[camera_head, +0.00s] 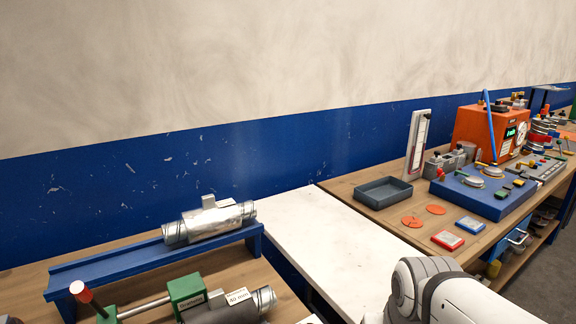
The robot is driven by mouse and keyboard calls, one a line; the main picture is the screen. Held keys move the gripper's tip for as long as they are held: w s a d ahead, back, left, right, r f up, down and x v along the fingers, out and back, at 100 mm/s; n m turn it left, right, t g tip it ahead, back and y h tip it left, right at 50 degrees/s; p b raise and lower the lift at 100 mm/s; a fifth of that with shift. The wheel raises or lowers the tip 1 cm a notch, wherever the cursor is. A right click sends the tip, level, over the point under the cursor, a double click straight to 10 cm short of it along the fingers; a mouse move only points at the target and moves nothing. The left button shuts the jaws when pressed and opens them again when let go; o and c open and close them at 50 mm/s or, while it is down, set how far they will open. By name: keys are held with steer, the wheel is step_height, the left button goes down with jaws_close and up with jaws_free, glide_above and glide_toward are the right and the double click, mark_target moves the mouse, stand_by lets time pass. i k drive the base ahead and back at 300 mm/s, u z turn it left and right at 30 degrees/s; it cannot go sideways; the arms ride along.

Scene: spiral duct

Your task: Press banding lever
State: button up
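A lever with a red knob (81,291) and a dark handle stands tilted at the lower left, with its base cut off by the picture edge. A metal rod (145,307) runs from near it to a green block (186,296) with a small label too small to read surely. A grey cylinder with a silver duct end (264,298) and a "40 mm" tag lies right of the block. A silver spiral duct piece (210,223) rests on a blue rail (110,268) behind. My gripper is not in view; only part of my white arm shows at the lower right.
A white surface (330,244) between the two wooden benches is clear. The right bench holds a grey tray (383,191), orange discs (411,222), a blue fixture board (485,194) and an orange machine (490,131). A blue-and-white wall stands behind.

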mark_target(78, 289)
steer(key=u, duration=2.25)
steer(key=i, duration=0.2)
steer(key=z, duration=0.4)
